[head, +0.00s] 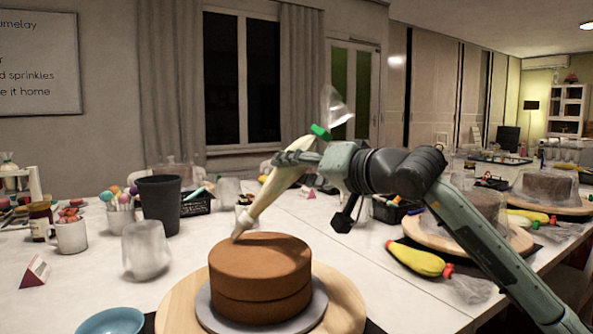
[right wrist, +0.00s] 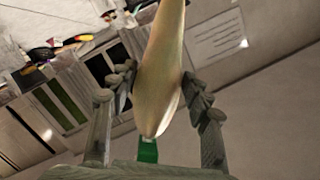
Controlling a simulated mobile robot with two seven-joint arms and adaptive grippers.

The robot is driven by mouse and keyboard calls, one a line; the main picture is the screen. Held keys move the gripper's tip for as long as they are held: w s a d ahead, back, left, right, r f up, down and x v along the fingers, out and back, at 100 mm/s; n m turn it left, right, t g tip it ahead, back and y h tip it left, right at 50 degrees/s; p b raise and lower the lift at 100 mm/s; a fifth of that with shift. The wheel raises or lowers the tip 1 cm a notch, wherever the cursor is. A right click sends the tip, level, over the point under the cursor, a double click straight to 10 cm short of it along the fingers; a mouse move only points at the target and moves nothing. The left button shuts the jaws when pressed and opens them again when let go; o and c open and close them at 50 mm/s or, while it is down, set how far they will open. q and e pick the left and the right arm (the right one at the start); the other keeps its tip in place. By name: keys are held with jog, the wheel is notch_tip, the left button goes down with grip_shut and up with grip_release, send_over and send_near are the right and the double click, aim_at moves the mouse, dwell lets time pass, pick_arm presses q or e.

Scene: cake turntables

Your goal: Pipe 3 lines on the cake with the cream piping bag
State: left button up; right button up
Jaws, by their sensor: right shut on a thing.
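The brown two-layer cake (head: 260,272) sits on a grey turntable plate (head: 212,318) on a round wooden board (head: 345,305), at the front centre of the head view. Its top looks plain brown. My right gripper (head: 292,160) is shut on the cream piping bag (head: 267,197), above and behind the cake. The bag slants down to the left, its nozzle at the far left part of the cake's top; I cannot tell if it touches. A green clip (head: 320,132) is at the bag's upper end. In the right wrist view the bag (right wrist: 160,70) lies between both fingers. My left gripper is out of view.
A dark cup (head: 159,205), a clear cup (head: 146,250) and a mug (head: 68,235) stand left of the cake. A blue bowl (head: 112,321) is at the front left. Another yellow piping bag (head: 415,260) lies right, by another wooden board.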

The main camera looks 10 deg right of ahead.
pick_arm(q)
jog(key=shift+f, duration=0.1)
pick_arm(e)
jog(key=shift+d, duration=0.1)
jog(key=shift+d, duration=0.15)
pick_arm(q)
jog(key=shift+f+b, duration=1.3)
jog(key=shift+b, duration=0.1)
pick_arm(e)
jog(key=d, duration=1)
jog(key=shift+r, duration=0.1)
dwell(0.4)
jog(key=o, duration=0.4)
